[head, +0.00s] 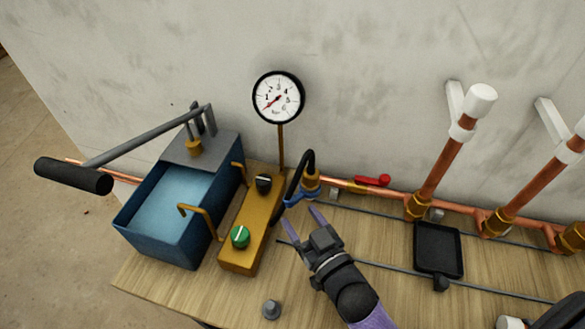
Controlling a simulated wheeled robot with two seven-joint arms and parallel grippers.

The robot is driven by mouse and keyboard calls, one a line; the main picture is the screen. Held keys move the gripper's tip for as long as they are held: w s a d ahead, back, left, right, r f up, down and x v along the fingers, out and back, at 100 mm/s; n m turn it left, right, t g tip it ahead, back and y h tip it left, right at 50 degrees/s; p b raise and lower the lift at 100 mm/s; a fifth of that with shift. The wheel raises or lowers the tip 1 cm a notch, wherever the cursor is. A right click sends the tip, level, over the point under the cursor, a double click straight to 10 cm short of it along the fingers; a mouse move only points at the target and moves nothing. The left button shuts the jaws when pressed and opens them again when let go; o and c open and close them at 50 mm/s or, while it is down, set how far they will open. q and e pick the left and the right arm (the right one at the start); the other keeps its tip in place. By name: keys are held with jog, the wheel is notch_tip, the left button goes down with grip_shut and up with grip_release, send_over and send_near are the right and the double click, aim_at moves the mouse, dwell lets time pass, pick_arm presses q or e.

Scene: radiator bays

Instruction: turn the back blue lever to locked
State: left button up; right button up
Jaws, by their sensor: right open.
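A blue lever (300,197) shows low on a brass fitting (311,182) at the left end of the copper pipe. I cannot tell whether the blue parts there are one lever or two, or whether they are locked. A black hose (305,158) loops up from the fitting. My right gripper (301,216) is open and empty, its two purple fingertips just in front of the blue lever, apart from each other. Whether a fingertip touches the lever is unclear. My left gripper is not in view.
A blue water tank (139,227) with a pump handle and a yellow block (238,258) with green and black knobs stand to the left. A gauge (278,97) stands behind. A red lever (372,180), copper risers and a black tray (438,233) are to the right.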

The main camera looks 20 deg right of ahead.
aim_at(292, 203)
jog(key=shift+w+d, duration=0.1)
jog(key=shift+w, duration=0.5)
jog(key=w, duration=0.2)
jog(key=w+a+b, duration=0.1)
jog(key=w, duration=0.3)
jog(key=shift+w+a, duration=0.25)
grip_shut()
dwell(0.6)
